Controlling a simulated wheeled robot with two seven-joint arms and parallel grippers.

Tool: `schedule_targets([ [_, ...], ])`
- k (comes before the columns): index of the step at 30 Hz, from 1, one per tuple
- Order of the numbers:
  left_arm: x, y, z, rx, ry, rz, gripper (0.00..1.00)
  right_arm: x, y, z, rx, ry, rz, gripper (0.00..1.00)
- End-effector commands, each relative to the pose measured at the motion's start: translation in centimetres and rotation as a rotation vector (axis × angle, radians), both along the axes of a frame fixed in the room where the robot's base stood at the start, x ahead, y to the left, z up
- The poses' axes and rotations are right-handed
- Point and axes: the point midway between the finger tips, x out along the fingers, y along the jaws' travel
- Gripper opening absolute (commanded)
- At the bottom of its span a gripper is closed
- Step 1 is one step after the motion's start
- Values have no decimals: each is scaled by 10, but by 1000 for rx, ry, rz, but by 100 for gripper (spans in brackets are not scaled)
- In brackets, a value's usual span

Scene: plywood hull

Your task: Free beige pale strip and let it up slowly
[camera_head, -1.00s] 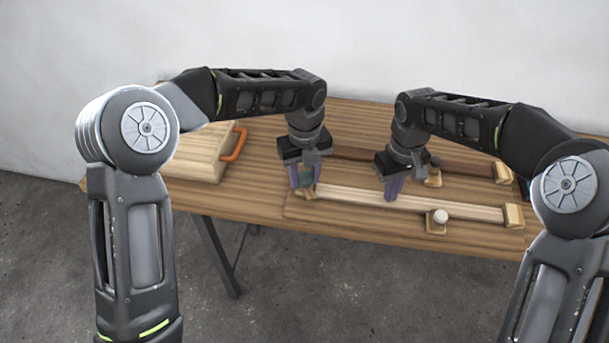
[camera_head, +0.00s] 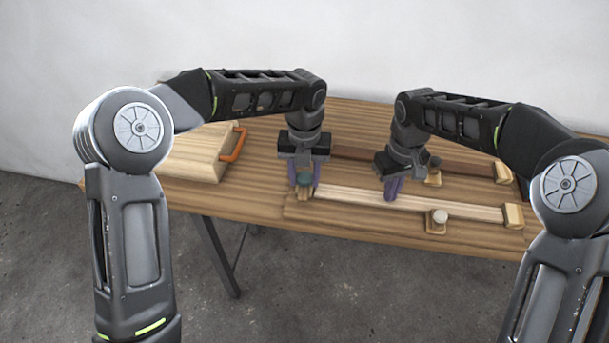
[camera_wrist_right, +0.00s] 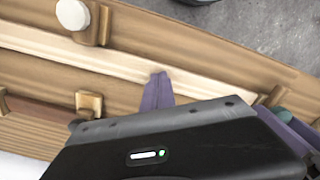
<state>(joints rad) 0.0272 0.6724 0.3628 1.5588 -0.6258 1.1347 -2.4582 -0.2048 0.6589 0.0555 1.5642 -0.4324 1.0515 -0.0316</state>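The beige pale strip (camera_head: 345,196) lies along the front of a wooden board, its right end at a wooden block (camera_head: 513,215). At its left end is a wooden catch with a teal knob (camera_head: 304,178). My left gripper (camera_head: 304,187) is over this catch, its purple fingers apart on either side of the knob. My right gripper (camera_head: 391,195) points down with its purple fingers close together at the strip. In the right wrist view, a fingertip (camera_wrist_right: 160,82) meets the strip (camera_wrist_right: 110,62). Whether the catch still overlaps the strip is hidden.
A white-knobbed wooden catch (camera_head: 437,221) stands by the strip's middle right. A dark brown strip (camera_head: 365,154) lies behind, with another dark-knobbed catch (camera_head: 434,172). A wooden case with an orange handle (camera_head: 233,144) is at the left. The table's front edge is close.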

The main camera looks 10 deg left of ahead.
Motion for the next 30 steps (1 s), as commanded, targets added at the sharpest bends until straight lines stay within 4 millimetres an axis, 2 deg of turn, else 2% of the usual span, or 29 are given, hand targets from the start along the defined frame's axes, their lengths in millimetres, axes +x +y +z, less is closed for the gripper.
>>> schedule_targets([
  [1, 0, 0, 2, 0, -2, 1, 41, -2, -1, -5, -3, 7, 0, 0],
  [9, 0, 0, 0, 0, -1, 2, 63, -2, -1, -5, -3, 9, 0, 0],
  [20, 0, 0, 3, -1, -2, 3, 63, -3, -1, -5, -3, 11, 0, 0],
  [30, 1, 0, 30, -1, -3, 4, 63, -3, -1, -5, -3, 12, 0, 0],
])
